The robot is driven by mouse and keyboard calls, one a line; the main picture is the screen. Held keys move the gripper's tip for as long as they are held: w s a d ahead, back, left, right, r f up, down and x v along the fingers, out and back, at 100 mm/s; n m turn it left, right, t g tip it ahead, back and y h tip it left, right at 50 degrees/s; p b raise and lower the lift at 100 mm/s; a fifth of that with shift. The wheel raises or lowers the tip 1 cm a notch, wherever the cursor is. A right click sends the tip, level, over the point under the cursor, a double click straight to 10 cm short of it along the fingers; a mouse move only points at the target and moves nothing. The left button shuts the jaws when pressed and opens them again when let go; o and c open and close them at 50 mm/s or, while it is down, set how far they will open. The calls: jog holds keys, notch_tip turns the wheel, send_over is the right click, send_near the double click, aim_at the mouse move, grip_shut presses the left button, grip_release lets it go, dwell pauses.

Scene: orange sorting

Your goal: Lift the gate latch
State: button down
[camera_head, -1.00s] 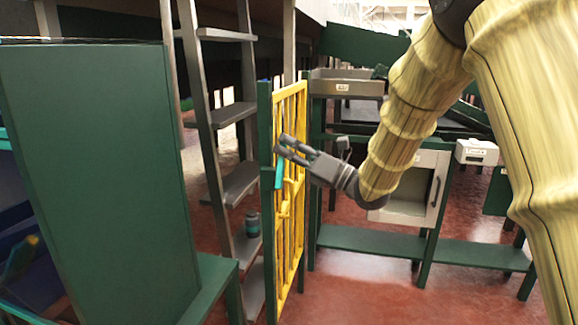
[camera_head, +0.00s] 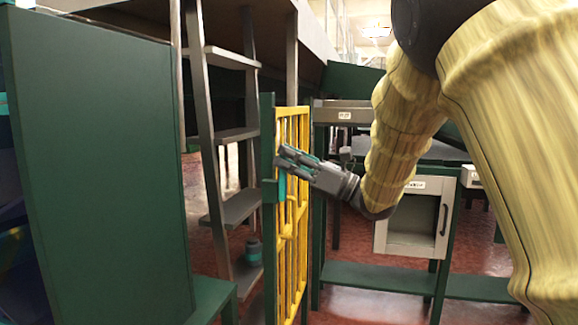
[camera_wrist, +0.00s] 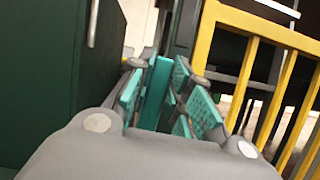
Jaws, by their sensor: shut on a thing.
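The yellow barred gate (camera_head: 301,215) stands upright beside a dark green post (camera_head: 268,225). The teal latch (camera_head: 281,187) is a short upright bar at the gate's post side, by a small green bracket. My gripper (camera_head: 284,160) reaches in from the right and is shut on the latch's upper part. In the wrist view the latch (camera_wrist: 157,92) stands between the teal finger pads of my gripper (camera_wrist: 160,100). The fingers hide part of the latch in the head view. The gate's yellow bars (camera_wrist: 265,95) lie right of the fingers there.
A large green cabinet (camera_head: 100,165) fills the left, with a low green ledge (camera_head: 212,298) at its foot. Red floor shows between.

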jog(key=shift+f, duration=0.1)
dwell(0.3)
jog(key=c, duration=1.3)
grip_release()
jog(key=shift+d, duration=0.1)
jog(key=v, duration=1.2)
